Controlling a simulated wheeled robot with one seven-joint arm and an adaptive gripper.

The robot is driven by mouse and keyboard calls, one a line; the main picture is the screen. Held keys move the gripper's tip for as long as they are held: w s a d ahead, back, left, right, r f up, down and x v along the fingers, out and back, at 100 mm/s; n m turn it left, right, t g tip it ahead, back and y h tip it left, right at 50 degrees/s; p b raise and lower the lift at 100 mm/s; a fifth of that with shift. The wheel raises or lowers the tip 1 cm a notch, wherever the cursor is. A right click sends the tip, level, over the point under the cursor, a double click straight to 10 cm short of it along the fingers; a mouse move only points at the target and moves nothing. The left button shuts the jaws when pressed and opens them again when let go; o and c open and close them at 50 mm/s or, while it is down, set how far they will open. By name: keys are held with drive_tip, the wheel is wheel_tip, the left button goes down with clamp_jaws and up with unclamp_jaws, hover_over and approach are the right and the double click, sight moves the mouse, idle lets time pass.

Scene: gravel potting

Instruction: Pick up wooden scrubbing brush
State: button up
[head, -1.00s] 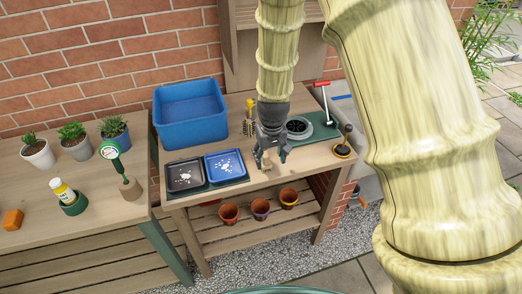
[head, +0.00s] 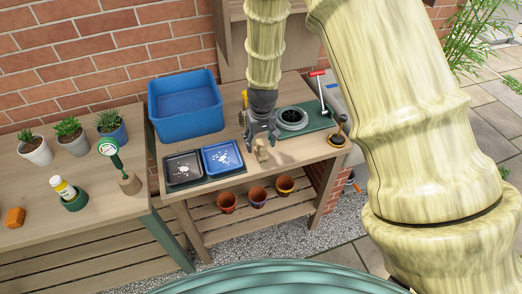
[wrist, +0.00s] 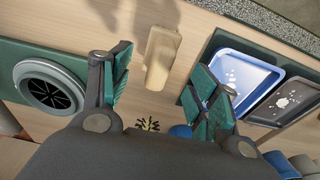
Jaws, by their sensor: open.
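The wooden scrubbing brush (head: 263,153) appears as a pale tan block near the front edge of the right-hand wooden bench. In the wrist view the brush (wrist: 161,58) lies on the bare wood, seen from above, with its long side running away from me. My gripper (head: 262,138) points down just above and behind it. In the wrist view my gripper (wrist: 162,84) is open, with its green-padded fingers apart and the brush in the gap between them. Nothing is held, and I see no contact. Any bristles on the underside are hidden.
A blue tray (head: 238,168) and a black tray (head: 169,180) lie left of the brush. A round grey pot-like ring (head: 304,119) sits on a green mat to the right. A blue tub (head: 152,112) stands behind. Terracotta pots (head: 258,198) are on the shelf below.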

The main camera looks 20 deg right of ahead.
sight(261, 143)
drive_tip(key=shift+d+f+p, duration=0.15)
drive_tip(key=shift+f+p, duration=0.7)
drive_tip(key=shift+f, duration=0.75)
drive_tip(key=shift+w+f, duration=0.1)
drive_tip(key=shift+f, duration=0.95)
drive_tip(key=c, duration=1.1)
